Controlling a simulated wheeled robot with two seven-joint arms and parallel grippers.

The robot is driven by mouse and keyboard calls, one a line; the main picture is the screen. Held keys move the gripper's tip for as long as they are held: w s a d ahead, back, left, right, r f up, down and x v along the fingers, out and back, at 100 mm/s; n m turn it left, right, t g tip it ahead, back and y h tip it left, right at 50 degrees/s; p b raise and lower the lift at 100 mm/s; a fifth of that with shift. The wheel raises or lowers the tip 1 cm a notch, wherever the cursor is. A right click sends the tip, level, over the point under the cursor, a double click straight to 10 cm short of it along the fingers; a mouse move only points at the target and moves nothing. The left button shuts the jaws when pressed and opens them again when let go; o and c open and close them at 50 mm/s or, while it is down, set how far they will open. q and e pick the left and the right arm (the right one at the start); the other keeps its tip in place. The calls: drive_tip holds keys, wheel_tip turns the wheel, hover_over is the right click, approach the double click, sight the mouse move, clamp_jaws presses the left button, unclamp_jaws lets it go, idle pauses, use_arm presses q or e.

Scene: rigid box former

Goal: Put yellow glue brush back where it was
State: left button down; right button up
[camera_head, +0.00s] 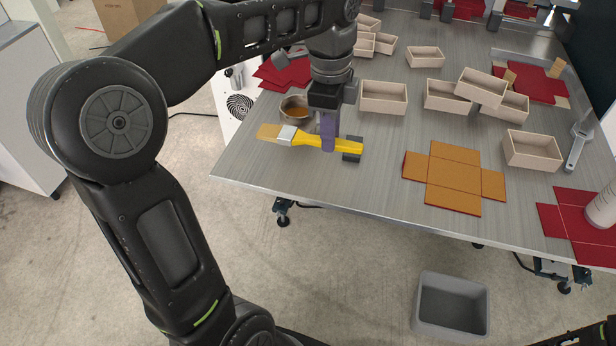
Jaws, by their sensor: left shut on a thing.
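The yellow glue brush (309,139) lies nearly level, with its tan bristles and metal collar to the left and its yellow handle to the right. My left gripper (327,143) points down and is shut on the handle just right of the collar. A small dark block (352,149) is at the handle's right end; I cannot tell whether the brush rests on it or hangs just above. A metal bowl (294,110) with brownish content stands just behind the bristles. My right gripper is not in view.
The grey table (380,190) holds several open beige boxes (384,97) and an orange-brown flat box blank (455,177). Red sheets (580,222) lie at the right, and a grey tool (577,145) at the right edge. A grey bin (451,306) stands on the floor. The table's front left is clear.

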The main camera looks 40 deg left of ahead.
use_arm(q)
drive_tip(key=shift+y, duration=0.3)
hover_over(328, 180)
drive_tip(key=shift+f, duration=3.1)
wheel_tip(328, 180, down, 4)
drive_tip(key=shift+s+r, duration=0.1)
drive_tip(key=shift+r, duration=0.15)
drive_tip(key=shift+f, duration=0.15)
drive_tip(key=shift+f, duration=0.2)
drive_tip(key=c, duration=1.3)
unclamp_jaws()
drive_tip(key=shift+r, duration=0.1)
